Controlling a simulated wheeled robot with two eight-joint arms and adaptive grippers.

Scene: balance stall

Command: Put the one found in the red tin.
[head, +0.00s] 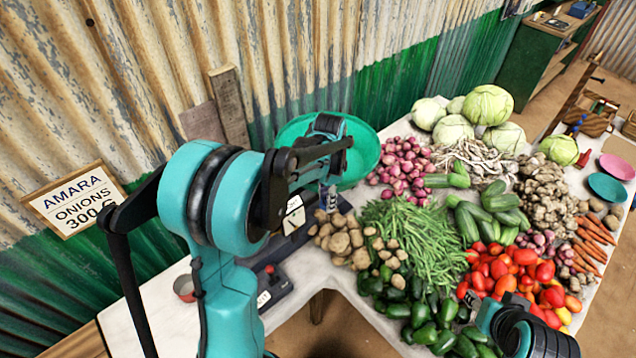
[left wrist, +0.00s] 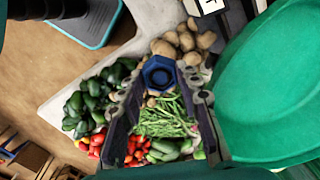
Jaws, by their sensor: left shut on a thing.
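My left gripper (head: 328,196) is up beside the green scale pan (head: 365,152). The small red tin (head: 184,288) stands on the white tabletop at the lower left, left of my left forearm and apart from the gripper. My right gripper (head: 472,300) is at the lower right over the vegetables; its fingers are too unclear to judge.
A sign (head: 75,199) reads "AMARA ONIONS 300 G". A dark box (head: 280,289) with a white label sits right of the tin. Potatoes (head: 340,238), green beans (head: 415,235), red onions (head: 402,165) and tomatoes (head: 505,268) cover the table to the right. Bare tabletop (head: 165,325) surrounds the tin.

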